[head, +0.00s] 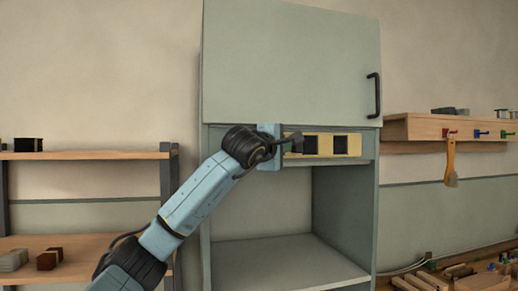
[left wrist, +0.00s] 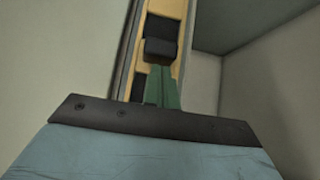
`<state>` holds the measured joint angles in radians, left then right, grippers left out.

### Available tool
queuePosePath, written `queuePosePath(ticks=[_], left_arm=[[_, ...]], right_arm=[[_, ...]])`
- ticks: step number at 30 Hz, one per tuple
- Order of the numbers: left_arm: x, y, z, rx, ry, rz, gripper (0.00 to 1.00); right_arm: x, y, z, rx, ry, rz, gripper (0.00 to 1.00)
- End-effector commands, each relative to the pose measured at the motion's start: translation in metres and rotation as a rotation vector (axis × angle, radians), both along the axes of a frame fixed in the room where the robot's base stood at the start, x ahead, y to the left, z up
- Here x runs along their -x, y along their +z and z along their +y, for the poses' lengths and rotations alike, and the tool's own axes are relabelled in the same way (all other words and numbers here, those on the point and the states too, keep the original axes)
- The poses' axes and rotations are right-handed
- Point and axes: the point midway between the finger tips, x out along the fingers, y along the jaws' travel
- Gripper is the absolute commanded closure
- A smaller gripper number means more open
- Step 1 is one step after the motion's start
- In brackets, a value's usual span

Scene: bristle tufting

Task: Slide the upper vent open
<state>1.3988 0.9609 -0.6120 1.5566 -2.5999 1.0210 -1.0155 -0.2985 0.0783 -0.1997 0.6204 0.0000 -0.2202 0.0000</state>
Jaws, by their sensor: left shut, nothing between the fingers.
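The upper vent is a yellow slotted strip (head: 325,146) with dark square openings, set under the closed door of a grey-green cabinet. A small dark knob or tab (head: 297,141) stands out at the strip's left part. My left gripper (head: 285,143) is shut and empty, just left of this tab; I cannot tell if they touch. In the left wrist view, the green fingertips (left wrist: 161,87) are together over the yellow strip (left wrist: 171,8), beside a dark block (left wrist: 160,48) on it. My gripper and wrist hide the strip's left end in the head view. My right gripper is not in view.
The cabinet door (head: 290,60) has a black handle (head: 374,95) above the strip's right side. An open compartment (head: 285,262) lies below. Shelves (head: 85,155) with small blocks stand left. A wooden rack (head: 455,128) with coloured pegs and a hanging brush (head: 450,165) is right.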

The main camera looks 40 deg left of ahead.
Motion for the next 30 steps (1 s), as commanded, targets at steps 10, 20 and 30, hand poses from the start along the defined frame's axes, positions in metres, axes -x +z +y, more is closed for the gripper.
queuePosePath(ticks=[10, 20, 30], left_arm=[[0.064, -0.001, -0.001, -0.004, -0.003, -0.005, 1.00], [0.107, 0.001, -0.011, 0.000, -0.003, -0.002, 1.00], [0.110, 0.001, -0.012, 0.001, -0.003, -0.002, 1.00]], right_arm=[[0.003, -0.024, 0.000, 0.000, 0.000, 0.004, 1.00], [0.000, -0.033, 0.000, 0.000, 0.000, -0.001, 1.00], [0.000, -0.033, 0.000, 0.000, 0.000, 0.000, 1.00]])
